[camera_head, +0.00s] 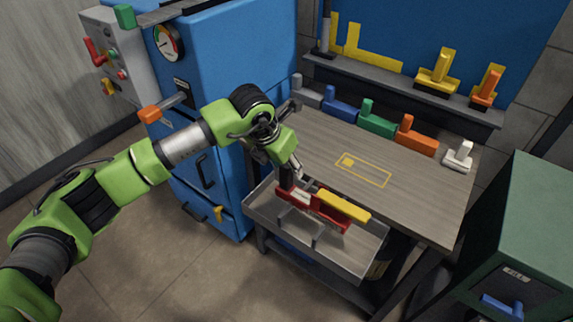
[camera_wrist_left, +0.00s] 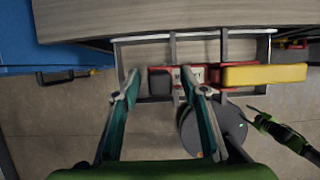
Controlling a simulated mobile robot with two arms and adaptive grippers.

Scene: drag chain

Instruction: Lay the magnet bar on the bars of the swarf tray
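The magnet bar is red with a white label (camera_head: 300,202), a dark end and a long yellow part (camera_head: 343,206). It lies lengthwise over the bars of the grey swarf tray (camera_head: 370,258) and looks to rest on them. In the left wrist view its yellow part (camera_wrist_left: 263,76) is at the right. My left gripper (camera_head: 292,178) is just above its dark end. The fingers (camera_wrist_left: 158,94) are apart with nothing between them. My right gripper (camera_wrist_left: 256,118) seems to show small at the right of the left wrist view; its fingers are unclear.
The tray hangs at the front of a wooden workbench (camera_head: 420,205) with a yellow outline (camera_head: 363,169). Several coloured blocks stand along its back edge. A blue machine (camera_head: 225,60) is at the left, a green cabinet (camera_head: 530,220) at the right. The bench middle is clear.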

